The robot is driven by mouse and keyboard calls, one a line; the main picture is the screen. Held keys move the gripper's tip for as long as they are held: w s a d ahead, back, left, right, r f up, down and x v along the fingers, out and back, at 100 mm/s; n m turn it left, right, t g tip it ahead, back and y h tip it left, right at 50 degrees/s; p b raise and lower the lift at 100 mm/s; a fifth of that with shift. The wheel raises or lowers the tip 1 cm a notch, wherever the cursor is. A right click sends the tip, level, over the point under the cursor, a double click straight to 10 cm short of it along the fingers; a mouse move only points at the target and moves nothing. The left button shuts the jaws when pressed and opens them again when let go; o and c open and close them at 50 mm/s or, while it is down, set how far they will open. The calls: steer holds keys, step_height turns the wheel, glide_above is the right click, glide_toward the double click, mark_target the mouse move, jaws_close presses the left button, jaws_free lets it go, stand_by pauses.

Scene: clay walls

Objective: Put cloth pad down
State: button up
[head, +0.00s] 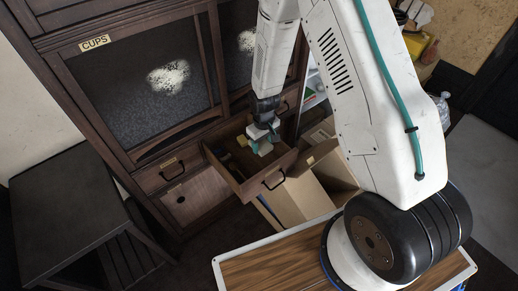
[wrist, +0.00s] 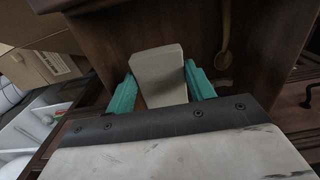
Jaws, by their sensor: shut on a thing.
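My gripper (head: 262,143) reaches down into the open wooden drawer (head: 284,183) of the dark cabinet. In the wrist view its two teal fingers (wrist: 160,80) are shut on a pale beige block-like pad (wrist: 157,62), which I take for the cloth pad. The pad sits between the fingers, over the drawer's brown inside. Whether it touches the drawer floor I cannot tell. A wooden spoon (wrist: 224,45) lies in the drawer to the right of the pad.
The cabinet has a CUPS label (head: 95,43) and dark glass doors. An open cardboard box (head: 290,195) stands beside the drawer. A dark stool (head: 65,205) is at left, and a wood-topped surface (head: 265,265) is in front.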

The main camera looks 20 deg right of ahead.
mark_target(262, 160)
steer(key=shift+f, duration=3.6)
steer(key=shift+f, duration=0.15)
steer(key=o, duration=0.9)
